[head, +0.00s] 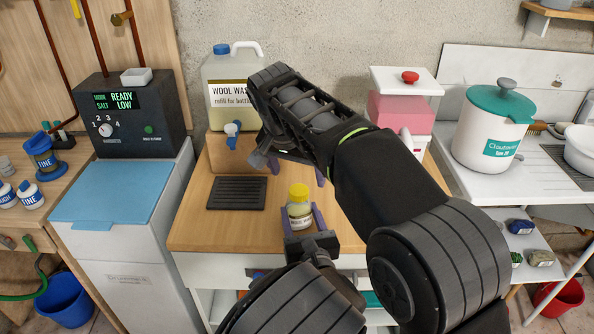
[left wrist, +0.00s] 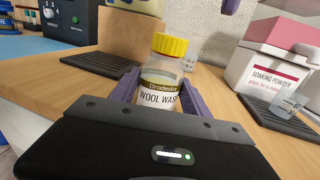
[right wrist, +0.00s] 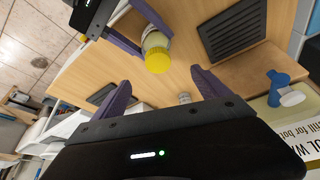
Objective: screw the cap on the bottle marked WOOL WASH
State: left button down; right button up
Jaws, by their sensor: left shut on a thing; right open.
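A small clear bottle (head: 299,212) with a WOOL WASH label stands upright in my left gripper (head: 301,222), whose purple fingers are shut on its sides near the table's front edge. The bottle also shows in the left wrist view (left wrist: 158,88). A yellow cap (left wrist: 169,45) sits on the bottle's top; I cannot tell how tight it is. My right gripper (right wrist: 160,78) is open and empty, beyond and above the bottle. In the right wrist view the yellow cap (right wrist: 158,61) lies just beyond its fingertips. In the head view my right arm hides much of that gripper.
A large WOOL WASH refill jug (head: 222,72) with a blue tap (head: 232,129) stands on a wooden block at the back. A dark ribbed mat (head: 237,193) lies left of the bottle. The soaking powder container (left wrist: 262,72) stands at the right. Bare wood lies around the bottle.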

jog(key=shift+s+a+r, duration=0.1)
jog(key=shift+s+r, duration=0.05)
jog(key=shift+r, duration=0.45)
jog(key=s+a+r, duration=0.1)
jog(key=s+a, duration=0.1)
jog(key=s, duration=0.4)
jog(key=s+a+r, duration=0.2)
jog(key=s+a, duration=0.1)
jog(key=s, duration=0.3)
jog(key=shift+s+r, duration=0.2)
jog(key=shift+s, duration=0.1)
pick_arm(q)
jog(key=shift+c, duration=2.2)
grip_release()
jog(key=shift+s, duration=0.1)
